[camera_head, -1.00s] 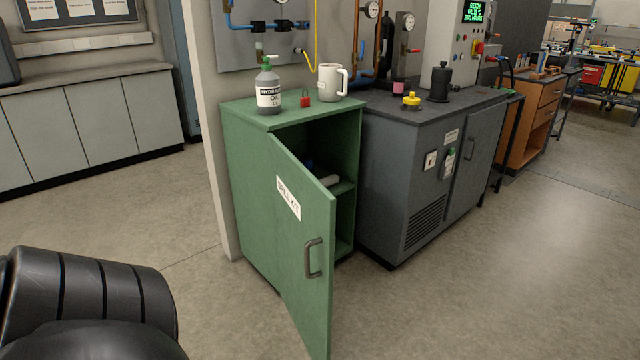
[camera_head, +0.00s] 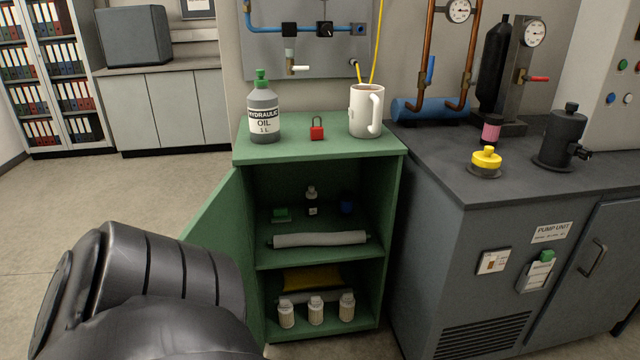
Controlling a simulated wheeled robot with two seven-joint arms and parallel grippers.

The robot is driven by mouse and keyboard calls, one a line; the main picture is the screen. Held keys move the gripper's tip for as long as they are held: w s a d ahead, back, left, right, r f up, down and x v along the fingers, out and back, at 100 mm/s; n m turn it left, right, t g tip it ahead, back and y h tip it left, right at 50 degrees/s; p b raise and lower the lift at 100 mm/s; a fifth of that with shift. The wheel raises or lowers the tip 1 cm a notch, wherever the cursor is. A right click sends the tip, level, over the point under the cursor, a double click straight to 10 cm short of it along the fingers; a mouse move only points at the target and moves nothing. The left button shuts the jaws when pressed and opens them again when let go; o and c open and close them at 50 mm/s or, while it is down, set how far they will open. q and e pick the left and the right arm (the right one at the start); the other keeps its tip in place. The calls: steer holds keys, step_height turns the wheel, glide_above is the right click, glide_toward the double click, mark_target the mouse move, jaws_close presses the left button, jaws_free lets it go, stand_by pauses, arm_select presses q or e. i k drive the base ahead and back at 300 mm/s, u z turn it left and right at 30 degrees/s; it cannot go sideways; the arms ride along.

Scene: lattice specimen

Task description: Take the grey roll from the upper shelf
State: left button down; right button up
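The green cabinet (camera_head: 396,230) stands open in front of me, its door (camera_head: 212,218) swung out to the left. On its upper shelf (camera_head: 300,256) the grey roll (camera_head: 320,239) lies crosswise near the front edge. My black arm fills the lower left and hides part of the door. Neither of my grippers shows.
Below are a yellow item (camera_head: 312,278), another grey roll and white bottles (camera_head: 316,311). On top stand an oil bottle (camera_head: 264,112), a red padlock (camera_head: 317,131) and a white mug (camera_head: 366,112). The grey pump unit (camera_head: 465,260) adjoins on the right.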

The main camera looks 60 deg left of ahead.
mark_target(289, 240)
steer(key=u, duration=0.95)
steer(key=i, duration=1.25)
steer(key=u, duration=1.85)
steer(key=i, duration=0.8)
steer(key=u, duration=0.05)
